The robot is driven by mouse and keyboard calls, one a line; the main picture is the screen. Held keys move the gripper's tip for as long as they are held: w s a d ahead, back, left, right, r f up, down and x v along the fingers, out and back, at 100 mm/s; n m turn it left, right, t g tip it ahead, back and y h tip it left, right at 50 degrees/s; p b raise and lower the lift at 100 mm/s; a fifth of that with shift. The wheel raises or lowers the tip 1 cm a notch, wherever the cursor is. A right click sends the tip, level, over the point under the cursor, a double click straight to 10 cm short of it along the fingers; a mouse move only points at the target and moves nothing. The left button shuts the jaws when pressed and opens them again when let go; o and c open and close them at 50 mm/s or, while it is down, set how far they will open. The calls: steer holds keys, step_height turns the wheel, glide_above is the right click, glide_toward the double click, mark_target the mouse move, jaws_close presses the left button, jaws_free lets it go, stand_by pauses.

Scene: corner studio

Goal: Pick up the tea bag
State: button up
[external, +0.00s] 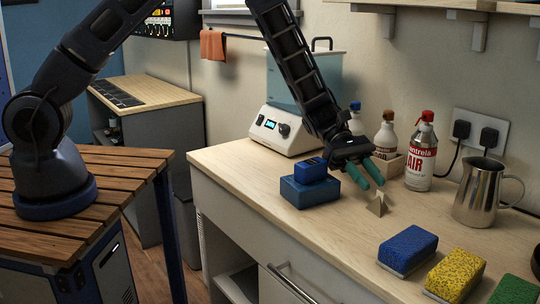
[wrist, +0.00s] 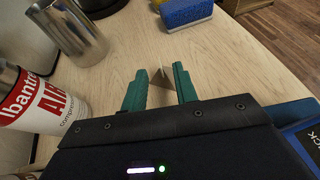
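In the wrist view the tea bag (wrist: 161,77) shows between the fingertips, nearer the right one. My gripper (wrist: 160,78) is open and holds nothing. I cannot tell how much height lies between the fingertips and the tea bag.
Blue boxes (external: 309,191) sit left of my gripper. A red-and-white air can (external: 420,157) and a steel pitcher (external: 483,192) stand to the right. Blue (external: 407,250) and yellow (external: 455,274) sponges lie in front. The counter around the tea bag is clear.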

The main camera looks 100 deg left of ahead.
mark_target(383, 197)
steer(key=shift+x, duration=3.4)
jaws_close()
